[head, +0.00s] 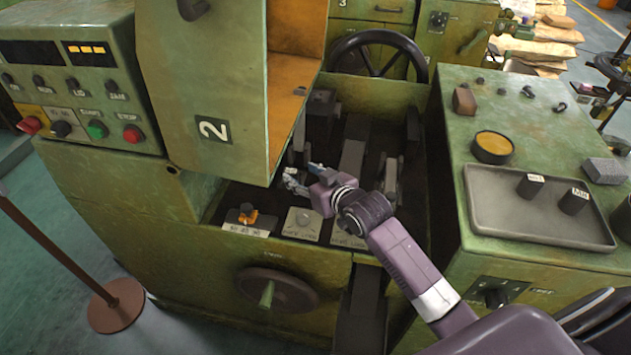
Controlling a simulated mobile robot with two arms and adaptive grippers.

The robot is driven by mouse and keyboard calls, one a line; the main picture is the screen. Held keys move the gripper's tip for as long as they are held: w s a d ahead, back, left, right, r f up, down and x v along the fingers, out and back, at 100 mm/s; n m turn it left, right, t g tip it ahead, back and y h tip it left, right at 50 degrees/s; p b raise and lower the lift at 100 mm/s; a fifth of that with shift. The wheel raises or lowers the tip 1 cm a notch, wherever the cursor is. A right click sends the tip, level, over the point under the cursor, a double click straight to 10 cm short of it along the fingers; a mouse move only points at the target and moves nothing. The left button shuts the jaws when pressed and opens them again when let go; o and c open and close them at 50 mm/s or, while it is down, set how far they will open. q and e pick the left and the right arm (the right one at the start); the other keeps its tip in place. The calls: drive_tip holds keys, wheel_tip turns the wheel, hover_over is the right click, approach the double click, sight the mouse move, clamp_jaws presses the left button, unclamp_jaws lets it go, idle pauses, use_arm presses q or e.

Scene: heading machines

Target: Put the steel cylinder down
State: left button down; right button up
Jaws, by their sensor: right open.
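My right gripper (302,179) reaches into the open bay of the green machine (130,215), under the raised cover marked 2 (215,90). Its fingers are apart, and I see nothing clearly held between them. I cannot pick out a steel cylinder at the gripper; the dark bay behind the fingers is hard to read. Two dark, short cylinders with white labels (530,185) (573,201) stand upright in a grey tray (490,232) on the right cabinet. My left gripper is out of view.
Labelled plates (300,224) line the bay's front edge, one with an orange knob (248,214). A handwheel (278,291) sticks out below. The cover's edge hangs close left of my gripper. A round yellow-topped tin (493,146) and a grey block (605,171) stand near the tray.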

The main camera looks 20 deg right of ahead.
drive_tip(key=v, duration=0.7)
idle(0.4)
